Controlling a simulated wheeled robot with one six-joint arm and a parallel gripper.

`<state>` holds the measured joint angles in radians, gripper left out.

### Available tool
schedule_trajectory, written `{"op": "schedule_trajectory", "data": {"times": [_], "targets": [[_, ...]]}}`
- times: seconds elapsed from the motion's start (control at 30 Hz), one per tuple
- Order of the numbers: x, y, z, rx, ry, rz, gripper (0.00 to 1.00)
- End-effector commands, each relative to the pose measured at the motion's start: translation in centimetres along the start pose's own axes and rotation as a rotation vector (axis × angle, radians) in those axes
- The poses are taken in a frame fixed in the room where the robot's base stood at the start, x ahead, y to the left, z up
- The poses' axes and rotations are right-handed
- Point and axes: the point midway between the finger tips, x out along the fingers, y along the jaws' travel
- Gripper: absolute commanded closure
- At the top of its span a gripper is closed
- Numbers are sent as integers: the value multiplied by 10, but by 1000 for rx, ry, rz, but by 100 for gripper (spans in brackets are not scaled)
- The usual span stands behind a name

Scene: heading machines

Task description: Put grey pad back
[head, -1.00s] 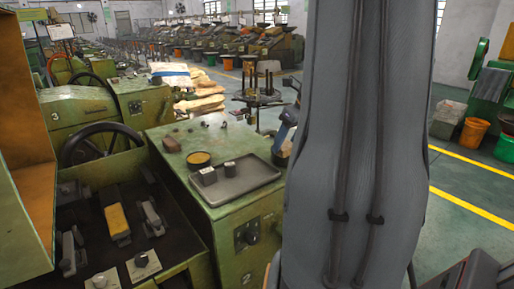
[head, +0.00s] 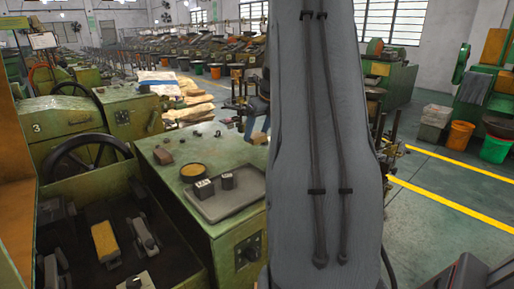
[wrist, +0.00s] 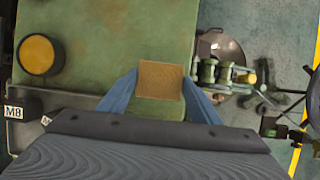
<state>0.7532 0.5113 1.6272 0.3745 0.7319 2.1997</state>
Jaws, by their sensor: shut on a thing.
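My gripper (wrist: 160,79) has two blue fingers closed on a small tan-brown square block (wrist: 161,82). Its upper face looks brown rather than grey. My gripper also shows in the head view (head: 257,118), partly hidden by my arm, above the far right edge of the green machine top (head: 175,133). A grey tray (head: 232,203) on that top holds two small dark blocks, one with a white label (head: 203,187). The labelled block reads M8 in the wrist view (wrist: 14,112). No separate grey pad can be made out.
A dark bin with levers (head: 110,215) is at left. A round-topped stand (wrist: 222,48) is right of the machine.

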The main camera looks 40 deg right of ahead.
Motion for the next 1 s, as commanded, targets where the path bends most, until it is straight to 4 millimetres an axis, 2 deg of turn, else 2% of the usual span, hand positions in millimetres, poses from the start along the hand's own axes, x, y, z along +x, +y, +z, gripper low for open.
{"op": "schedule_trajectory", "data": {"times": [0.1,0.27,0.5,0.9,0.93,1.0], "targets": [[15,2,-5,-3,1,3,68],[24,2,-9,-3,0,1,68],[51,1,-22,-1,1,1,68],[58,-1,-25,1,-1,-2,68],[58,-1,-25,1,-1,-2,41],[58,-1,-25,0,-1,-2,29]]}}
